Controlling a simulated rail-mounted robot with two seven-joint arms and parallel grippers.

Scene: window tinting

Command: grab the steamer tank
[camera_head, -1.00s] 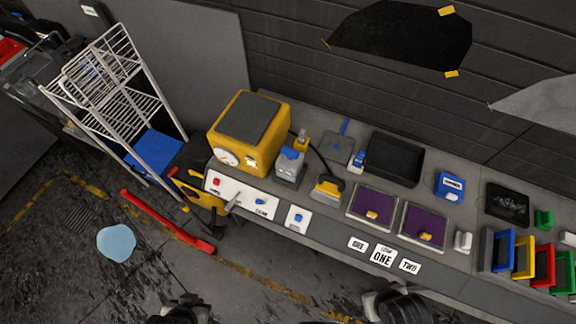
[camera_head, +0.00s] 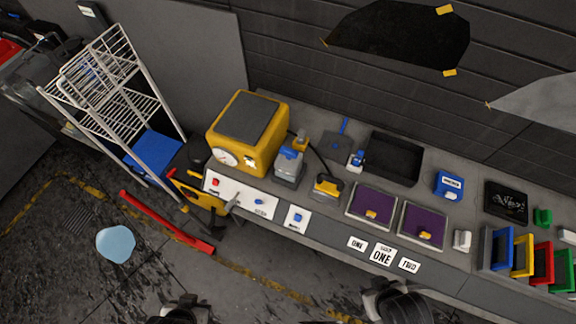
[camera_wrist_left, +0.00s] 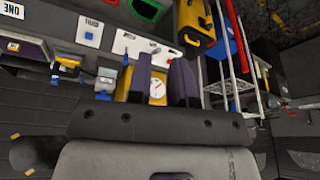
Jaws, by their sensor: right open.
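The steamer tank, a yellow box (camera_head: 247,130) with a dark grey top and a round white gauge, stands at the left end of the workbench. It also shows in the left wrist view (camera_wrist_left: 157,88), partly covered by my fingers. My left gripper (camera_wrist_left: 162,62) has its two dark fingers apart; the tank appears in the gap between them, farther off and not visibly touched. My right gripper (camera_head: 392,301) is at the bottom edge, partly cut off, away from the tank.
The workbench (camera_head: 450,262) holds a grey and blue bottle (camera_head: 289,165), a yellow scraper (camera_head: 327,187), a black tray (camera_head: 393,158) and purple pads (camera_head: 421,222). A wire rack (camera_head: 105,85) stands left. A red bar (camera_head: 165,222) lies on the floor.

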